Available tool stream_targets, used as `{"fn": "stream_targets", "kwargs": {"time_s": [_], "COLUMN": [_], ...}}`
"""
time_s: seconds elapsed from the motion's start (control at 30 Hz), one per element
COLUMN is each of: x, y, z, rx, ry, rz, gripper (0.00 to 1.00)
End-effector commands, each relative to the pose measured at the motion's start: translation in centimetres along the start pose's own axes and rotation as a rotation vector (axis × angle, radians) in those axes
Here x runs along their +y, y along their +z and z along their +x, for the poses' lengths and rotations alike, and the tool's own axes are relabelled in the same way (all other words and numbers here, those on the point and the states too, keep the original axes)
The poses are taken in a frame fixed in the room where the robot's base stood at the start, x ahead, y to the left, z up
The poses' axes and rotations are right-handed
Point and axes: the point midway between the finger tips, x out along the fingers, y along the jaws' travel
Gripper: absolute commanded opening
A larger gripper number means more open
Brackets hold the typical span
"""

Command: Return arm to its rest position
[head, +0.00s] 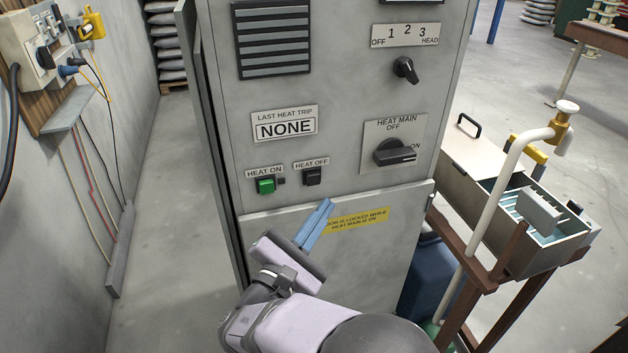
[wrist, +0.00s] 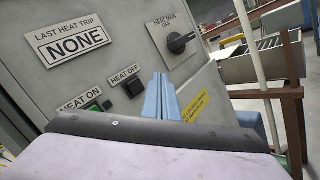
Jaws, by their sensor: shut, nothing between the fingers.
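My gripper (head: 319,218) has pale blue fingers pressed together and empty. In the head view it is in front of the lower part of a grey control cabinet (head: 350,90), below the black HEAT OFF button (head: 312,175) and left of the yellow warning label (head: 358,221), whose left end it hides. In the wrist view the shut fingers (wrist: 164,84) point up between the HEAT OFF button (wrist: 134,88) and the label (wrist: 196,108). I cannot tell whether the fingertips touch the panel. My arm comes in from the bottom of the head view.
The cabinet also carries a green HEAT ON button (head: 265,186), a HEAT MAIN knob (head: 395,152) and a HEAD selector (head: 405,70). A metal trough (head: 545,245) on a brown frame with a white pipe (head: 487,215) stands right. Bare floor (head: 165,200) lies left, before the wall.

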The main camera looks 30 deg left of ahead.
Motion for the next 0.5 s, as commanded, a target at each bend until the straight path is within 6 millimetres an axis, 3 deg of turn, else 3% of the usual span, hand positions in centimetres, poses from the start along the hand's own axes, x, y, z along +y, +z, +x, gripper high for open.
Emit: {"fn": "stream_targets", "kwargs": {"time_s": [0.37, 0.5], "x": [0.00, -0.89], "y": [-0.02, 0.27], "z": [0.02, 0.55], "rx": [0.000, -0.001], "ry": [0.000, -0.029], "rz": [0.000, 0.000], "gripper": [0.00, 0.00]}}
